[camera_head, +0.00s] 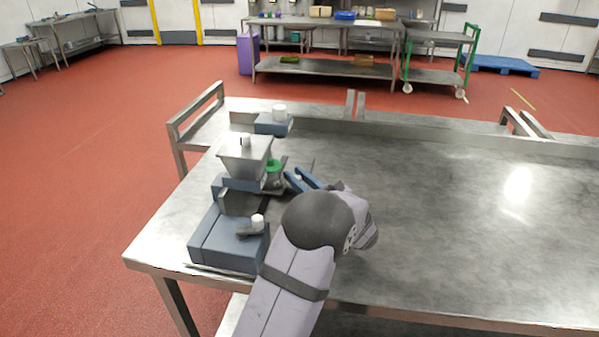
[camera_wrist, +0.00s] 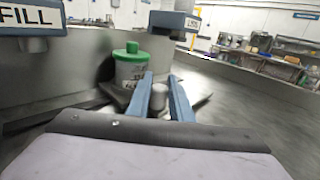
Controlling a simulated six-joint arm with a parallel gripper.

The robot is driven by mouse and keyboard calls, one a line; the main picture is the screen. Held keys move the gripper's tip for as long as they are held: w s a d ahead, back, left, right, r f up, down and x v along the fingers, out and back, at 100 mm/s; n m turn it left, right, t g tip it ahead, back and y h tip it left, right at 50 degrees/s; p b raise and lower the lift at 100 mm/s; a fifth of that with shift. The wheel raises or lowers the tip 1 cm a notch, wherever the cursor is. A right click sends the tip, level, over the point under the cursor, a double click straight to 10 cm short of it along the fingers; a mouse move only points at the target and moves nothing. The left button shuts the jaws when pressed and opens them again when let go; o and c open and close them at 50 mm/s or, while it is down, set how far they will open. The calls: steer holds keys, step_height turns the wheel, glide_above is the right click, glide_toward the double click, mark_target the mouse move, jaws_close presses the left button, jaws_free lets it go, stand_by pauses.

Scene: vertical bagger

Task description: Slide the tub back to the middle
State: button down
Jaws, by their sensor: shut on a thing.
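The tub (camera_wrist: 131,68) is white with a green lid and dark print, and stands upright on a dark metal plate (camera_wrist: 116,92) in the wrist view. In the head view the tub (camera_head: 273,172) shows as a green shape beside the hopper. My gripper (camera_wrist: 160,80) has two blue fingers. They are shut on a short grey knob (camera_wrist: 158,92), just right of the tub and nearer the camera. The fingers seem apart from the tub. In the head view my gripper (camera_head: 303,180) is right of the tub, with the knob hardly visible.
A metal hopper (camera_head: 245,155) on a blue-grey machine (camera_head: 228,240) stands left of my arm. A FILL sign (camera_wrist: 35,17) hangs at the wrist view's left. A blue-grey box (camera_head: 273,124) with a white top stands behind. The table (camera_head: 450,220) is clear on the right.

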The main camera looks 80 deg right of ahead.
steer(key=shift+a, duration=0.1)
steer(key=c, duration=1.9)
jaws_free()
steer(key=shift+o, duration=0.2)
